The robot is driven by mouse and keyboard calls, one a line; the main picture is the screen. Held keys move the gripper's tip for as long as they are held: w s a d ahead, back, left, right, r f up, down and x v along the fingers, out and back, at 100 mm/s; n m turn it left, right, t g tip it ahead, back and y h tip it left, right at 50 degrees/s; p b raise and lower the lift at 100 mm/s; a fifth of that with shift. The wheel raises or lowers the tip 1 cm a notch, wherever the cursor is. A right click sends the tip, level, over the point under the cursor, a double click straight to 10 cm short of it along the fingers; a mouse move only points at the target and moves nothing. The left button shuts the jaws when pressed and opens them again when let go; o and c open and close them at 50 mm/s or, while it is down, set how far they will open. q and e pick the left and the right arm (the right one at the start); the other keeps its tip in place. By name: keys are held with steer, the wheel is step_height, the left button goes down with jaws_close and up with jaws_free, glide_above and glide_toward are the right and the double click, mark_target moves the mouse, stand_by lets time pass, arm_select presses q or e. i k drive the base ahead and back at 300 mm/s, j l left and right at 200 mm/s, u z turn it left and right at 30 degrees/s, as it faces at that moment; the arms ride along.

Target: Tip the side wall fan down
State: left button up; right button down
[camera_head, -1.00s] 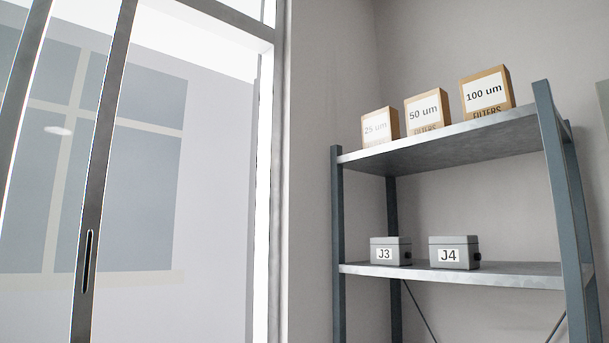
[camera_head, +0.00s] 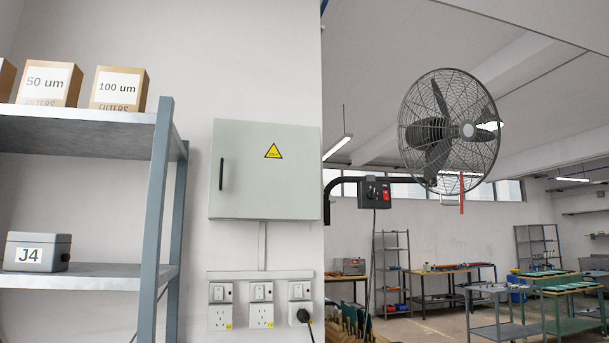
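A dark wire-caged fan (camera_head: 450,131) hangs high at the right on a curved black bracket (camera_head: 335,184) that comes out from the end of the wall. Its cage faces roughly toward me and stands nearly upright. A small black control box (camera_head: 374,193) with a red switch sits on the bracket below and left of the cage. A red strip (camera_head: 462,192) hangs under the cage. Neither of my grippers shows in this view.
A steel shelf (camera_head: 80,121) with filter boxes (camera_head: 119,89) and a grey J4 box (camera_head: 37,252) stands at the left. A grey electrical cabinet (camera_head: 265,170) and sockets (camera_head: 261,308) are on the wall. Workbenches stand in the hall behind the fan.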

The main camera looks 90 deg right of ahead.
mark_target(434, 135)
steer(key=z, duration=3.7)
steer(key=i+l, duration=0.15)
steer(key=i, duration=0.2)
steer(key=i+l, duration=0.1)
steer(key=i, duration=0.3)
steer(key=i+l+u, duration=0.1)
steer(key=i, duration=0.25)
